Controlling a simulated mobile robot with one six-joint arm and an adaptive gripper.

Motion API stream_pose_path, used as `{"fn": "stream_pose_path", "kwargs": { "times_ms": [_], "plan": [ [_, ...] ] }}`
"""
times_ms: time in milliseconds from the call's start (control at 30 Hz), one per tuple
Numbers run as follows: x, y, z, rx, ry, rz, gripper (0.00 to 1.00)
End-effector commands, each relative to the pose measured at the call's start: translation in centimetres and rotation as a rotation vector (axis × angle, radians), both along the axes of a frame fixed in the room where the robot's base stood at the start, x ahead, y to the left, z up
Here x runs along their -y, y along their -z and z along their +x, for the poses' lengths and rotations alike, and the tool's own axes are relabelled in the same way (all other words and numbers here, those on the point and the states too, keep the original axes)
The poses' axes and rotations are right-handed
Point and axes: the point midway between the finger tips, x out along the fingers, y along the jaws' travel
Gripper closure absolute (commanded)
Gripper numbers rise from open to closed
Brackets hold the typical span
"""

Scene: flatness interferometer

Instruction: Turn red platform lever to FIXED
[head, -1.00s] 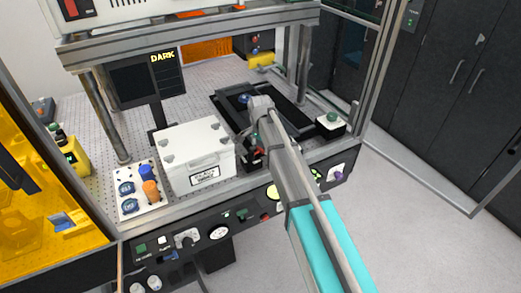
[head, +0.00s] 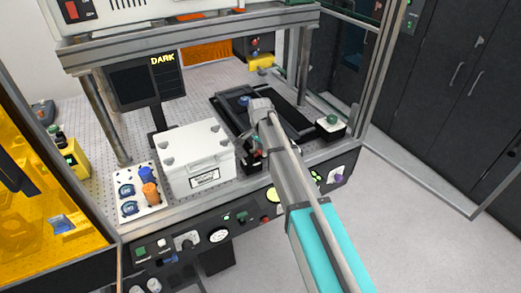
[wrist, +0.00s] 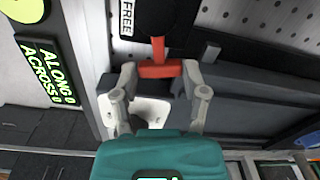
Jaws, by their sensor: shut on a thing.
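The red platform lever (wrist: 160,69) shows in the wrist view as a red crossbar on a thin red stem, which runs up to a dark round hub (wrist: 160,18). My gripper (wrist: 160,72) has its grey fingers closed on the two ends of the crossbar. A label reading FREE (wrist: 126,18) is just left of the hub. No FIXED label can be made out. In the head view my gripper (head: 256,154) is low at the front of the bench, right of the white box, and my own arm mostly hides the lever.
The white lidded box (head: 197,158) stands close left of my gripper. A dark platform frame (head: 226,113) lies behind it. A metal post (head: 302,70) rises behind. The control panel (head: 150,250) runs along the front.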

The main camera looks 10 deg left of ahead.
Motion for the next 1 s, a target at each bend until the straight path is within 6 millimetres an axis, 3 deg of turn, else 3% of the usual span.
{"fn": "stream_pose_path", "kwargs": {
  "times_ms": [467,1000],
  "plan": [
    [-0.9,0.0,0.6,-0.001,-0.205,0.001,0.91],
    [-3.1,0.0,1.1,-0.001,-0.701,0.0,0.91]
  ]
}}
